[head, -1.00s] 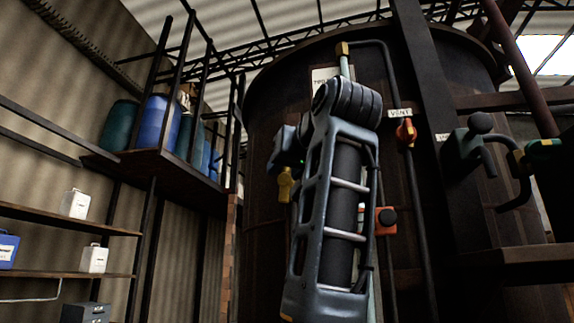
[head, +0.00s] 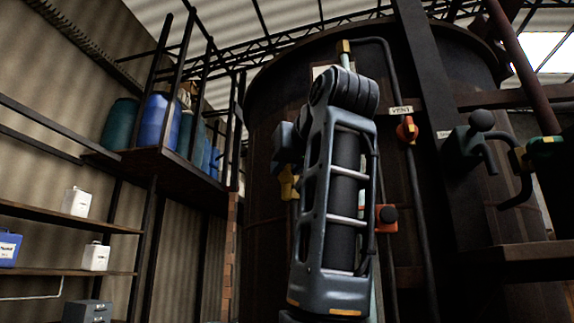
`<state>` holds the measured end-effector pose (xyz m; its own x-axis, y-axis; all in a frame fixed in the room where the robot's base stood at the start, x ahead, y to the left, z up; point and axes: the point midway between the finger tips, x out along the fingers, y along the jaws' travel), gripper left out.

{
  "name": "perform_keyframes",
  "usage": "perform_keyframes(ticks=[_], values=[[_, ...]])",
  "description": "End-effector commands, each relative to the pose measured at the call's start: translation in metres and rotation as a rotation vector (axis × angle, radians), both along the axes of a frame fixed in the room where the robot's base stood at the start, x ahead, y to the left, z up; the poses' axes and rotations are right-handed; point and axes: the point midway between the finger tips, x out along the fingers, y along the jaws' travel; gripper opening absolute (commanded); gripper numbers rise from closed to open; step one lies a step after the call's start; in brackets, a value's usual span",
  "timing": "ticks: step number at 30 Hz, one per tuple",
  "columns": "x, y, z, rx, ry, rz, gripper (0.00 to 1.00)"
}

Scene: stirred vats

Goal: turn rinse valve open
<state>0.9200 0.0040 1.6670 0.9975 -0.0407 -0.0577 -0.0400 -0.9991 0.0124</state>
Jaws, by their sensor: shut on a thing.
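A yellow valve handle (head: 289,185) shows just left of my forearm, low on the front of the big dark vat (head: 275,95). It looks tilted. No label naming it as the rinse valve can be read; a white tag (head: 320,71) above is mostly covered by my arm. My gripper (head: 287,167) is at the top of the yellow handle and shut on it. Its grey body shows left of the arm, but its fingertips are small and partly hidden. My raised forearm covers the pipework behind.
An orange-red valve (head: 407,130) under a VENT tag (head: 400,111) and a red-orange box with a black knob (head: 387,217) sit right of my arm. Dark green fittings (head: 473,145) stick out farther right. Shelves with barrels (head: 160,120) and white containers (head: 77,202) stand left.

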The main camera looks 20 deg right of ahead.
Motion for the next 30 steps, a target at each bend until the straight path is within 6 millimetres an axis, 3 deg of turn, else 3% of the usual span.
perform_keyframes(ticks=[3, 4, 9, 19, 30], values=[[0.0, 0.001, 0.0, -0.002, -0.001, 0.001, 0.0], [0.0, 0.001, 0.0, -0.002, -0.001, 0.001, 0.28], [0.0, 0.001, 0.0, -0.001, -0.001, 0.001, 0.43], [-0.007, 0.001, 0.0, 0.0, -0.004, 0.001, 0.43], [-0.063, 0.003, 0.003, 0.0, -0.005, 0.0, 0.43]])
